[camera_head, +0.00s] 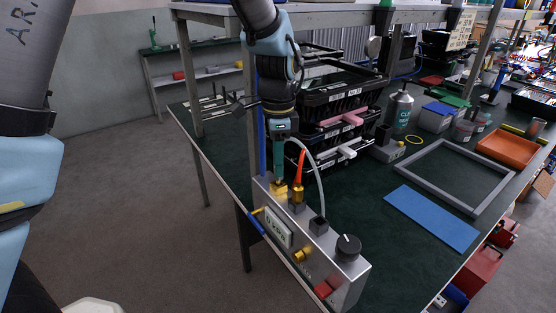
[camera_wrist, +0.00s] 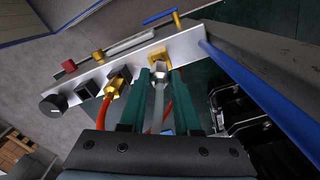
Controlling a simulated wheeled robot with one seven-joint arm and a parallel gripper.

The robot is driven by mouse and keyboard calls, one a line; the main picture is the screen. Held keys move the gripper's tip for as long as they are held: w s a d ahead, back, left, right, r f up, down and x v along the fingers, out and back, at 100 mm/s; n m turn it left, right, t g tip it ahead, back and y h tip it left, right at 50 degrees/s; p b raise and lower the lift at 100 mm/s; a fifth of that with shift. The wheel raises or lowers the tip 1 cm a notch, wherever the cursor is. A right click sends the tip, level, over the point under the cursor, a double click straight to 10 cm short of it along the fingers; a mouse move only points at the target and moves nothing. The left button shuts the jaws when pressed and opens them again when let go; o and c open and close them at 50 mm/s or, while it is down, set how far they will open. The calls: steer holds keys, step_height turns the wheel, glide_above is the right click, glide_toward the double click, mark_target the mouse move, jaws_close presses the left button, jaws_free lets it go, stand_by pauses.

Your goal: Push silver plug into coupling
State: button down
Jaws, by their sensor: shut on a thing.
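My gripper (camera_wrist: 160,77) has its two green fingers shut on the silver plug (camera_wrist: 160,73), which has a grey hose (camera_wrist: 160,115) running back between the fingers. The plug's front end is at the brass-yellow coupling (camera_wrist: 157,55) on the silver panel box (camera_head: 316,255). I cannot tell how deep it sits. In the head view my gripper (camera_head: 279,174) points down over the yellow coupling (camera_head: 280,187). The plug is hidden there by the fingers, and the pale hose (camera_head: 319,180) arcs to the right.
A brass fitting (camera_head: 297,194) with an orange hose (camera_head: 301,166) stands close beside the coupling. The box also carries a black socket (camera_head: 318,226), a black knob (camera_head: 347,247) and a blue-handled lever (camera_head: 256,223). Stacked black crates (camera_head: 340,95) stand behind my gripper.

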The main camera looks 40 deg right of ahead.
steer(key=shift+f+b, duration=0.4)
steer(key=shift+f, duration=0.4)
stand_by(1.6)
steer(key=c, duration=1.1)
jaws_free()
steer(key=shift+r, duration=0.1)
steer(key=shift+o, duration=0.5)
steer(key=shift+o, duration=0.7)
steer(key=o, duration=0.6)
steer(key=shift+o, duration=0.2)
